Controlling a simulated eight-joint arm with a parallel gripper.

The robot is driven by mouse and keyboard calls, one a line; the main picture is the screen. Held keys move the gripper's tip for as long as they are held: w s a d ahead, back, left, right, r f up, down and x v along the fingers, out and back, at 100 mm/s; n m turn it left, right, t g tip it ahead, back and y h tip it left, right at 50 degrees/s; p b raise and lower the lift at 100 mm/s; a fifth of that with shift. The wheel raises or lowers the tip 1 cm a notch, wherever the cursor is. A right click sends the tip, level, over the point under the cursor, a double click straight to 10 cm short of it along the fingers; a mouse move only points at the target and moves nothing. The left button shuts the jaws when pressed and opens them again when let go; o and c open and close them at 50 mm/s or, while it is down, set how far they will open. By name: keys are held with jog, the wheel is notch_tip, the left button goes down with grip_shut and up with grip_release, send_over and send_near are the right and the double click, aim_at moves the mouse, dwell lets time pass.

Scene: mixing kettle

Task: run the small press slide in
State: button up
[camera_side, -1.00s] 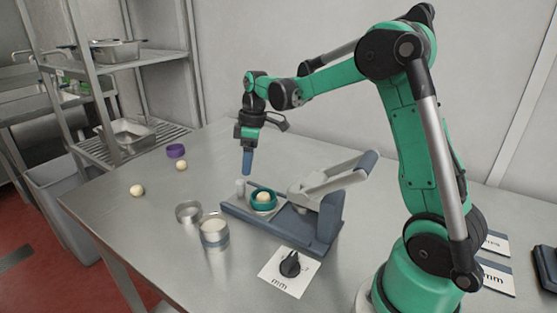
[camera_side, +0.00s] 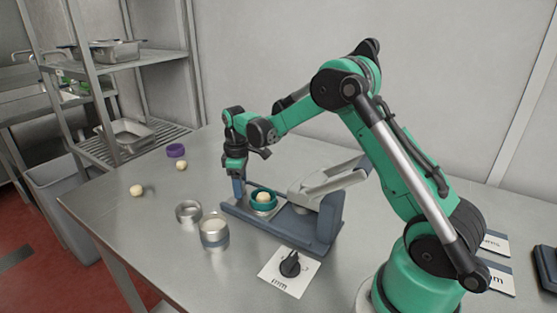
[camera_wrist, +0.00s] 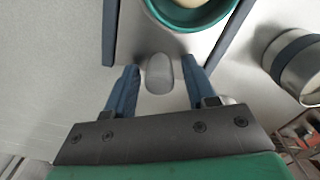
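The small press has a blue-grey base (camera_side: 318,226) and stands on the metal table. Its metal slide plate (camera_wrist: 133,40) carries a teal ring (camera_wrist: 186,18) with a dough ball (camera_side: 263,197) inside. An upright grey knob (camera_wrist: 159,73) stands at the slide's outer end. My gripper (camera_side: 238,190) is low at that end, pointing down. In the wrist view, its blue fingers (camera_wrist: 160,80) are spread on either side of the knob, with a gap on both sides. The knob is hidden by the fingers in the side view.
The press's pale lever (camera_side: 320,182) is raised to the right of the slide. A metal ring (camera_side: 188,211) and a metal tin (camera_side: 214,231) stand in front. A dial card (camera_side: 289,270) lies nearby. Two loose dough balls (camera_side: 137,190) and a purple ring (camera_side: 176,150) lie farther left.

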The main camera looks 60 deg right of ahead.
grip_shut()
dwell(1.2)
